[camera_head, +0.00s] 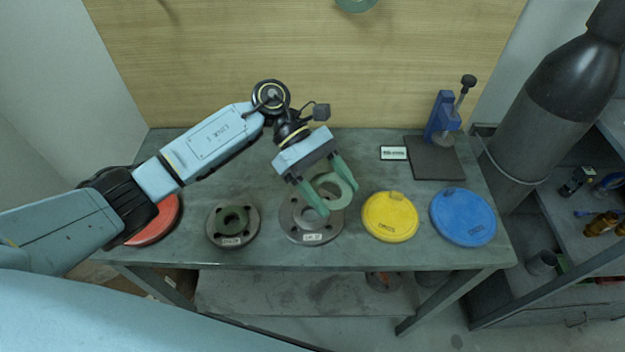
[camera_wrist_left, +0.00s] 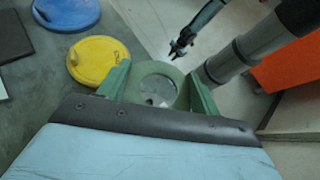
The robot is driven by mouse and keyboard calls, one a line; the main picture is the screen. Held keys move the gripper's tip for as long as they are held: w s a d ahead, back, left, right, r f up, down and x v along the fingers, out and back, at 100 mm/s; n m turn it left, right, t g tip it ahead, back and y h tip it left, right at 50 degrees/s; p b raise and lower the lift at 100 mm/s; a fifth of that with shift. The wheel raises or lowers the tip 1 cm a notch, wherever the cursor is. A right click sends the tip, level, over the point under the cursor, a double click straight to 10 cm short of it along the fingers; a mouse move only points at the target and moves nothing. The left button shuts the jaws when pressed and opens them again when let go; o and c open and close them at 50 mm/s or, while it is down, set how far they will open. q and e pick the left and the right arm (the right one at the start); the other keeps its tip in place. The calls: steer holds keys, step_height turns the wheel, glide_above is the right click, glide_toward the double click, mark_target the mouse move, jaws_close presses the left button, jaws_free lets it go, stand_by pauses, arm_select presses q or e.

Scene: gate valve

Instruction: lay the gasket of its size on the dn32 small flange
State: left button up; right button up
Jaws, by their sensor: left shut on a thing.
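My left gripper (camera_head: 338,198) is shut on a pale green ring gasket (camera_head: 346,196), gripping it by opposite edges with its green fingers. The gasket is above and partly in front of the middle grey flange (camera_head: 290,222), hiding some of its face; I cannot tell the exact gap. A smaller flange (camera_head: 216,229), with a dark green centre, lies to the left. Both have front labels too small to read surely. In the left wrist view the gasket (camera_wrist_left: 178,78) sits between the fingers. My right gripper (camera_wrist_left: 180,48) seems to be the small dark one beyond.
A yellow disc (camera_head: 390,220) and a blue disc (camera_head: 463,222) lie right of the flanges. A red disc (camera_head: 160,222) is partly behind my left arm. The table's back left is clear.

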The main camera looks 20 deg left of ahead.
mark_target(313, 214)
arm_select(q)
steer(key=a+t+h, duration=0.1)
steer(key=a+n, duration=0.1)
steer(key=a+f+n+t+h, duration=0.1)
steer(key=shift+w+a+f+t+h, duration=0.1)
steer(key=shift+w+a+t+h, duration=0.1)
steer(key=shift+w+t+h, duration=0.1)
steer(key=shift+a+f, duration=0.2)
steer(key=shift+a, duration=0.05)
steer(key=shift+f+b, duration=0.5)
steer(key=shift+f, duration=0.9)
step_height(313, 214, down, 4)
steer(key=b, duration=0.3)
steer(key=shift+f+b, duration=0.65)
steer(key=shift+b, duration=0.45)
steer(key=shift+f, duration=0.15)
